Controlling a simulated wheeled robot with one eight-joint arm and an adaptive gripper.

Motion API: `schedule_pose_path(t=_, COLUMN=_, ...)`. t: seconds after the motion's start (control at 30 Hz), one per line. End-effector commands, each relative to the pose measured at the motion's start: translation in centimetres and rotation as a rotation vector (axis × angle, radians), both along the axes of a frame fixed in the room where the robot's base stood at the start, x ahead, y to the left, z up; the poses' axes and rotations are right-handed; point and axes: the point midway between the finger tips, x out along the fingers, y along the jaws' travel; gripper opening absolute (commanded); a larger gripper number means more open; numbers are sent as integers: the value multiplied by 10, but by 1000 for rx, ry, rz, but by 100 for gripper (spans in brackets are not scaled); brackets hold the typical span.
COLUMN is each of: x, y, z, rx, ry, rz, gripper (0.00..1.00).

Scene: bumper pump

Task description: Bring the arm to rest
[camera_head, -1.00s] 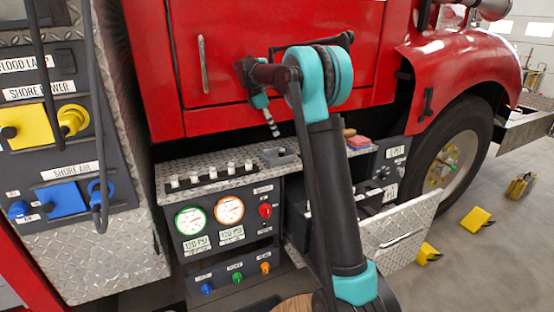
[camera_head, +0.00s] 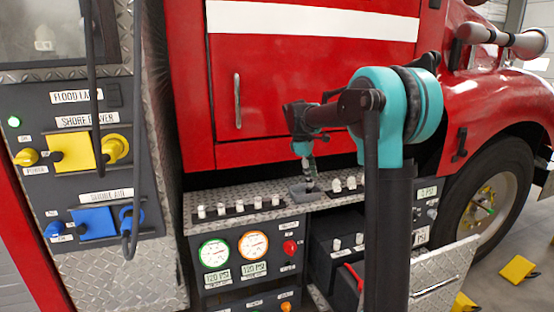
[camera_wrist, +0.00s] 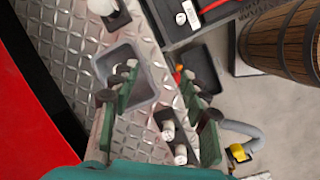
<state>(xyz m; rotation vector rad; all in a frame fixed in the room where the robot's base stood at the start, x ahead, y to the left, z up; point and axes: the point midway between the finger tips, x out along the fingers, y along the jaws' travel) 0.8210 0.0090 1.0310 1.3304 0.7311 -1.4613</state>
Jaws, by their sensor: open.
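My gripper (camera_head: 309,164) points down over the diamond-plate bumper top (camera_head: 225,197), just above a small grey tray (camera_head: 303,193). In the wrist view my gripper (camera_wrist: 160,95) is open, its two green-padded fingers apart with nothing held between them. The grey tray (camera_wrist: 108,63) shows there partly behind the left finger and looks empty. My arm is bent, with its teal elbow raised in front of the red truck body (camera_head: 300,75). My upright arm link hides part of the bumper and of the panel beneath it.
Rows of white-topped pegs (camera_head: 240,207) stand on the bumper near the gripper. Below are gauges (camera_head: 214,252); a side panel (camera_head: 80,160) with hanging cables is at left. A wooden barrel (camera_wrist: 282,42) shows in the wrist view. A yellow block (camera_head: 518,268) lies on the floor.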

Motion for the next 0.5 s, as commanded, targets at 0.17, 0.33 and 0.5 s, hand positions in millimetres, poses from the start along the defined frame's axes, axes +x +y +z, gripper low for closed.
schedule_pose_path(t=0.17, x=-70, y=-24, z=-39, rx=103, ry=-114, rz=-248, gripper=46)
schedule_pose_path(t=0.33, x=-141, y=-39, z=-81, rx=210, ry=-211, rz=-494, gripper=46)
schedule_pose_path(t=0.5, x=-217, y=-48, z=-127, rx=324, ry=-297, rz=-745, gripper=46)
